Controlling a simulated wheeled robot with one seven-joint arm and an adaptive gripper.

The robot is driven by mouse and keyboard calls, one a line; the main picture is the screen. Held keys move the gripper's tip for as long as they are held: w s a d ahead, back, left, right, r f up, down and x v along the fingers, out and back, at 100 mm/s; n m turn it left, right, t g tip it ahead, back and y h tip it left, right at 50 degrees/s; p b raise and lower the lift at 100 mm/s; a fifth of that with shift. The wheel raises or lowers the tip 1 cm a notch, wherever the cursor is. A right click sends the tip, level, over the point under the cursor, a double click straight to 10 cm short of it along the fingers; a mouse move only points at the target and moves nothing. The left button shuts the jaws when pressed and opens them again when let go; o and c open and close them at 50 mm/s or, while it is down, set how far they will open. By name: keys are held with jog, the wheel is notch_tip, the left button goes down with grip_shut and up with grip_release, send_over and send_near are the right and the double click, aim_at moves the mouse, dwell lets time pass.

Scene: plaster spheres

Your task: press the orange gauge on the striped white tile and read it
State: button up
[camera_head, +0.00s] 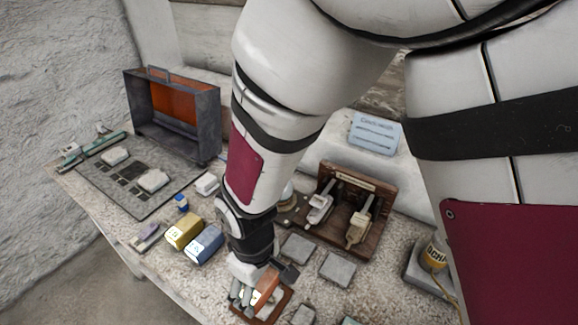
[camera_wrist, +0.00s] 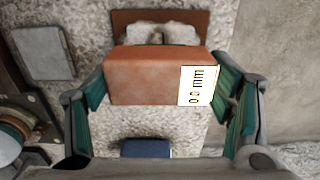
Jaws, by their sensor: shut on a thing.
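The orange gauge (camera_wrist: 142,78) is a block with a white display on its right end that reads 0.0 mm, seen sideways in the wrist view. My gripper (camera_wrist: 162,98) is shut on it, with green-padded fingers at its left and right ends. In the head view my gripper (camera_head: 258,288) holds the gauge (camera_head: 268,290) low over the near worktop, at a brown wooden tray (camera_head: 286,303). The tray (camera_wrist: 128,18) also shows beyond the gauge in the wrist view, with pale pieces in it. I cannot make out a striped white tile, nor whether the gauge touches anything.
Grey tiles (camera_head: 337,268) lie right of my gripper, before a wooden rack (camera_head: 345,210) with two hanging tools. Yellow (camera_head: 184,231) and blue (camera_head: 205,243) blocks stand left. Farther left are a dark mat (camera_head: 135,190) with pale pieces and an open metal box (camera_head: 172,110).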

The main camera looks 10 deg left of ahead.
jog(key=shift+o, duration=0.2)
jog(key=shift+f, duration=0.45)
dwell(0.9)
jog(key=shift+r, duration=0.15)
jog(key=shift+r+p, duration=2.05)
jog(key=shift+r, duration=1.4)
jog(key=shift+c, duration=0.2)
